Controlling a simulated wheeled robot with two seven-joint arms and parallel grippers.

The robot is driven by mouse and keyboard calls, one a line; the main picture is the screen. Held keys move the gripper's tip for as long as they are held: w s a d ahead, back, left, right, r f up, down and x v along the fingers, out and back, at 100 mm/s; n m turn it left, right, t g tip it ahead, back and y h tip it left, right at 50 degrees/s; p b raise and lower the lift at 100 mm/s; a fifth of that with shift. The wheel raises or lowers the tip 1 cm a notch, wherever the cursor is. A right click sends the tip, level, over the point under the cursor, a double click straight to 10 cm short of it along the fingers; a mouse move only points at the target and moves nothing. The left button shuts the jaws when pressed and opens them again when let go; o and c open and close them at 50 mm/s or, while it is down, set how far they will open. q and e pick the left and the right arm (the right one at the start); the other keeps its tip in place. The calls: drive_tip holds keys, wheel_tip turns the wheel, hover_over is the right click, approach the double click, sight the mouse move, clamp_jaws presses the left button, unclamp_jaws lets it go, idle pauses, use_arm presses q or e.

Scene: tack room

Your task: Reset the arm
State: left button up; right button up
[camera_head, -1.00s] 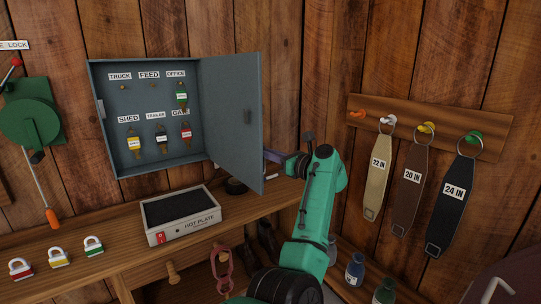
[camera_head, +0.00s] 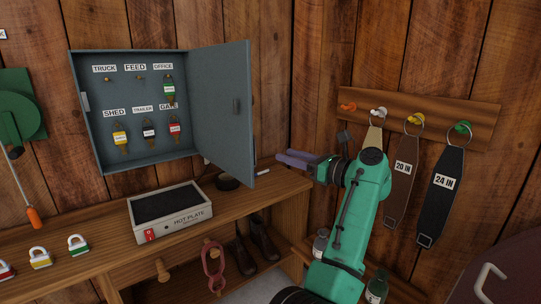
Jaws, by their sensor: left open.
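My left gripper (camera_head: 291,159) shows at the middle of the head view, right of the open door of the grey key cabinet (camera_head: 88,125). Its purple fingers point left and are open, with nothing seen between them. My green left arm (camera_head: 352,225) rises from the bottom edge and bends at the wrist. It covers most of the tan strap (camera_head: 375,137) on the wall rack. My right gripper is not in view.
The cabinet door (camera_head: 228,120) stands open close to the gripper. A hot plate (camera_head: 170,212) and several padlocks (camera_head: 78,244) sit on the wooden bench. Brown (camera_head: 402,180) and black straps (camera_head: 440,195) hang from the rack (camera_head: 465,112). Bottles (camera_head: 376,290) stand low behind my arm.

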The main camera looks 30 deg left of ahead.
use_arm(q)
drive_tip(key=shift+s+d, duration=0.15)
drive_tip(key=shift+d, duration=0.75)
